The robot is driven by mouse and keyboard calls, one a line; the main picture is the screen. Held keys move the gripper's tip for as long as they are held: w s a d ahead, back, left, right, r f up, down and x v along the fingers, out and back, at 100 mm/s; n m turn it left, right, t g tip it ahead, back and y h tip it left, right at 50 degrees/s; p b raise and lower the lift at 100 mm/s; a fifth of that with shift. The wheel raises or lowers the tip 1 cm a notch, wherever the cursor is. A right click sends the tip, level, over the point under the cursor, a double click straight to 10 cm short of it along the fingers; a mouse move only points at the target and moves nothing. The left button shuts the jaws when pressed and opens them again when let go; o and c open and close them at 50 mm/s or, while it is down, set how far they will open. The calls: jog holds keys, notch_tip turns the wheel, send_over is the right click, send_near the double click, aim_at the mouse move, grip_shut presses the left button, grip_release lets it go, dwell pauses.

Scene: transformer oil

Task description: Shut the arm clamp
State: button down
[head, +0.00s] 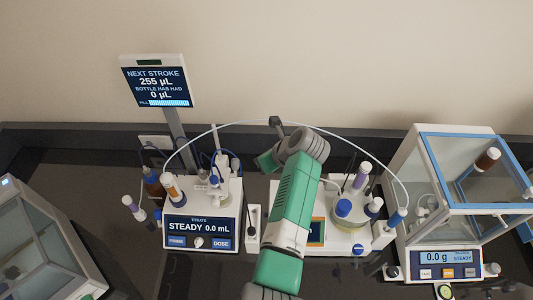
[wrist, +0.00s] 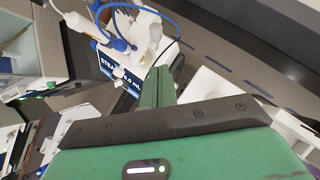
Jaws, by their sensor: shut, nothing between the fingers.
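The white titrator (head: 202,214) stands left of centre in the head view, its display reading "STEADY 0.0 mL". It also shows at the top of the wrist view (wrist: 122,62). A glass vessel, tubes and upright parts crowd its top. I cannot make out the arm clamp for certain among these parts, nor whether it is open or shut. My gripper (head: 266,161) is beside the titrator's upper right in the head view. In the wrist view its green fingers (wrist: 163,86) are together and empty, pointing towards the titrator, apparently short of it.
A second white station (head: 352,232) with blue-capped and white-capped bottles stands right of my arm. A glass-walled balance (head: 448,256) reading 0.0 g is at the right. A display post (head: 156,82) rises behind the titrator. A thin tube (head: 240,123) arches across behind my arm.

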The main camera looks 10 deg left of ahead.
jog(key=shift+d+r, duration=0.35)
jog(key=shift+r, duration=0.2)
jog(key=shift+d+r, duration=0.3)
jog(key=shift+r, duration=0.2)
jog(key=d+r+n+t+h, duration=0.2)
jog(key=d+r+n+t, duration=0.15)
jog(key=r, duration=0.55)
jog(key=d+r+n+t+h, duration=0.1)
jog(key=d+r+n+t, duration=0.3)
jog(key=r, duration=0.5)
jog(key=d+r+n+t+h, duration=0.2)
jog(key=d+r+n+t, duration=0.15)
jog(key=r+n, duration=0.4)
jog(key=s+r+n+t+h, duration=0.2)
jog(key=s+r+n+t, duration=0.8)
jog(key=s+r, duration=1.3)
jog(key=s, duration=0.3)
jog(key=shift+r, duration=0.3)
jog(key=shift+s, duration=0.1)
